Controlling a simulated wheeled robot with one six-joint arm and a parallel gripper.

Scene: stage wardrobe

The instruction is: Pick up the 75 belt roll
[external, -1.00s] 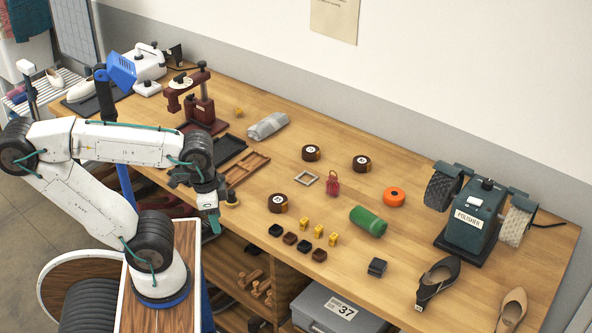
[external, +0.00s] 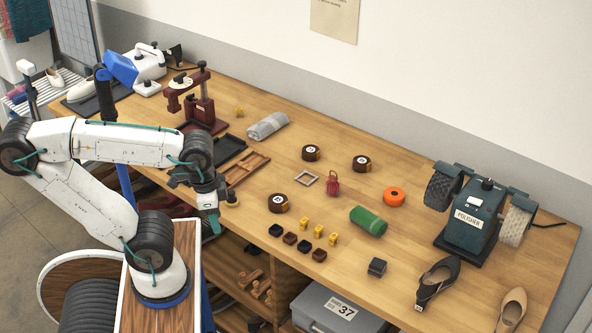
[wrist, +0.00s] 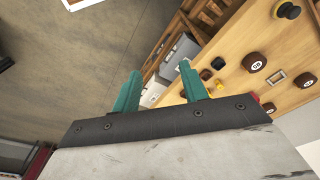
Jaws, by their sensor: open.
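Three dark brown belt rolls with round white labels lie flat on the wooden bench: a front one (external: 278,203), a back one (external: 311,153) and a right one (external: 361,163). The label numbers are too small to read surely, so I cannot tell which is 75. My gripper (external: 212,222) is off the bench's front edge, left of the front roll. In the wrist view its teal fingers (wrist: 160,72) are apart and empty.
Near the front roll are small black and brown blocks (external: 290,238) and yellow pieces (external: 318,231). A polisher (external: 468,222) stands at right.

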